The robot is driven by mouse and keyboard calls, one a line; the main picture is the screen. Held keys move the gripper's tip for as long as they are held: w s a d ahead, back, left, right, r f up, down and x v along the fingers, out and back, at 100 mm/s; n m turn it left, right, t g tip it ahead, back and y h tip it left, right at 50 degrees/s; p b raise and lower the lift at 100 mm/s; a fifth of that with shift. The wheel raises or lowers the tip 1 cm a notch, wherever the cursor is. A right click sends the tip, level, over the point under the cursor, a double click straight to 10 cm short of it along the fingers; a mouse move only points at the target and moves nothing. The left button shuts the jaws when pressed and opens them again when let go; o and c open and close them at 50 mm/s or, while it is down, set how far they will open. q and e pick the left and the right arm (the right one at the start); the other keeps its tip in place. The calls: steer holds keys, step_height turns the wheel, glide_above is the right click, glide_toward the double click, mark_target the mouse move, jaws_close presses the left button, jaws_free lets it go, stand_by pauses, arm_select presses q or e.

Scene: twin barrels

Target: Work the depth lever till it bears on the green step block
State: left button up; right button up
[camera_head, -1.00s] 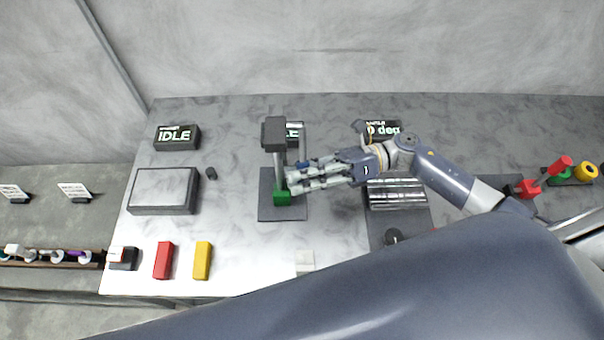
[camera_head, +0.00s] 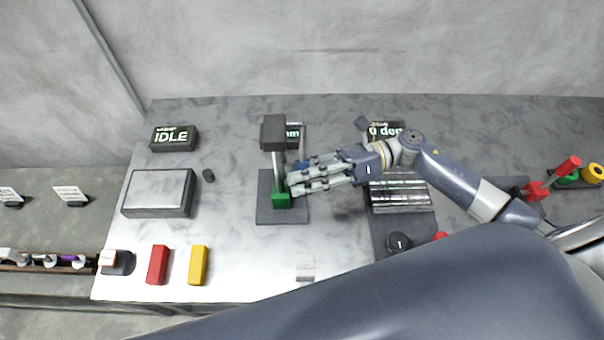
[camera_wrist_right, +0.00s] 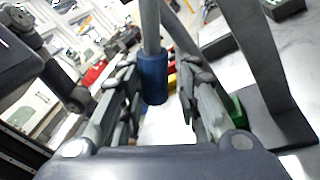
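The depth gauge stands on a dark base plate (camera_head: 265,214), with a dark head (camera_head: 273,133) on a grey post. The green step block (camera_head: 282,201) sits at the foot of the post; part of it shows in the right wrist view (camera_wrist_right: 237,110). The depth lever's blue grip (camera_wrist_right: 153,78) hangs on a grey rod between my right fingers, and a bit of it shows in the head view (camera_head: 302,166). My right gripper (camera_head: 290,183) is open around the grip, with a gap on its right side. Whether the lever bears on the block is hidden. My left gripper is out of view.
A display (camera_head: 294,134) behind the post is partly covered. An IDLE display (camera_head: 174,138), a grey box (camera_head: 158,192), a red block (camera_head: 158,265) and a yellow block (camera_head: 198,265) lie left. A ribbed metal fixture (camera_head: 402,195) lies right.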

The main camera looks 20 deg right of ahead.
steer(key=d, duration=1.2)
steer(key=shift+s+r, duration=0.15)
stand_by(0.9)
